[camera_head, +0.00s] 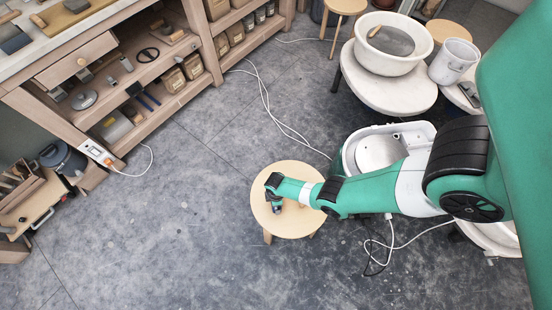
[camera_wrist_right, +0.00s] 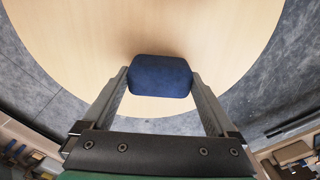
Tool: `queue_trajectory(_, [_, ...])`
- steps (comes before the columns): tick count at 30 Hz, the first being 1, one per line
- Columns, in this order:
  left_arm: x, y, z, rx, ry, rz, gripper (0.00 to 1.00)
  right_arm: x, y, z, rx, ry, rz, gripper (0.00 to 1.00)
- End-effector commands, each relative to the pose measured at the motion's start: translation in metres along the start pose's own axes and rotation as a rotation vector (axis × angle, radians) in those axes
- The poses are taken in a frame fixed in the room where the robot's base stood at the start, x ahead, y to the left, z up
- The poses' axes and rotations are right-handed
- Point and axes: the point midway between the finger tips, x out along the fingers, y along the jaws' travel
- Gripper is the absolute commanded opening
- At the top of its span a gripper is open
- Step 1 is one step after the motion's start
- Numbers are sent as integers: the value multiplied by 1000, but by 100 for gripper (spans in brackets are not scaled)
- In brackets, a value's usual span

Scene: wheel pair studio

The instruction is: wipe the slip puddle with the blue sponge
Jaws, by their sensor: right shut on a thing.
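The blue sponge (camera_wrist_right: 160,76) is between the two fingers of my right gripper (camera_wrist_right: 160,84) in the right wrist view. The gripper is shut on it, one finger at each end. In the head view my right gripper (camera_head: 275,206) points down over the round wooden stool (camera_head: 285,226). The sponge is over the stool top, with a soft shadow beside it; I cannot tell whether it touches the wood. I cannot make out a slip puddle on the visible wood. My left gripper is not in view.
A pottery wheel (camera_head: 378,152) stands right of the stool, partly behind my right arm. A white basin (camera_head: 392,45) and a white bucket (camera_head: 453,61) stand at the upper right. White cables (camera_head: 268,100) cross the floor. Shelves (camera_head: 160,62) line the upper left; the floor left of the stool is clear.

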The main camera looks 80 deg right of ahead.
Motion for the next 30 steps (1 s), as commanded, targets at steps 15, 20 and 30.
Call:
queue_trajectory(15, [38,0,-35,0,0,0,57,-51,0,0,0,0,0,30])
queue_trajectory(20, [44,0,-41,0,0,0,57,-61,0,0,0,0,0,30])
queue_trajectory(30, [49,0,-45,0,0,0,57,-67,0,0,0,0,0,30])
